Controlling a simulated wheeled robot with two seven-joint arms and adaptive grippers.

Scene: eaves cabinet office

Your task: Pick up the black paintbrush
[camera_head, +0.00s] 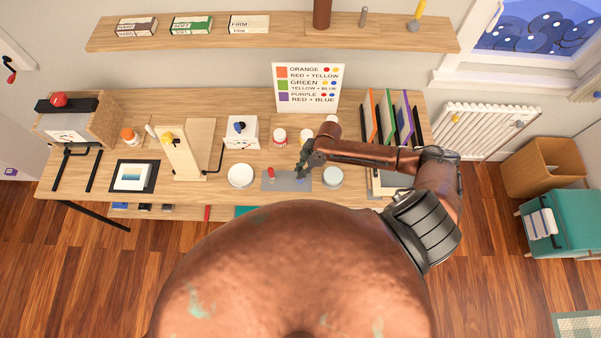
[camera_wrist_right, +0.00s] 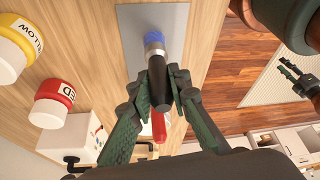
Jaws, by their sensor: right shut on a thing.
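The black paintbrush (camera_wrist_right: 160,74) has a black handle, a metal band and blue bristles. It shows in the right wrist view between the fingers of my right gripper (camera_wrist_right: 161,98), which is shut on its handle. In the head view my right gripper (camera_head: 303,168) is over the right part of a grey mat (camera_head: 285,186), and the brush is mostly hidden there. I cannot tell whether the bristles touch the mat. Part of my left gripper (camera_wrist_right: 286,70) shows small at the right of the right wrist view; its jaw state is unclear.
A red item (camera_head: 271,174) is on the mat's left. A white bowl (camera_head: 240,175) stands left of the mat and a pale round dish (camera_head: 332,177) right. Red (camera_head: 279,137) and yellow (camera_head: 306,136) jars stand behind. Upright coloured panels (camera_head: 389,118) stand at the table's right.

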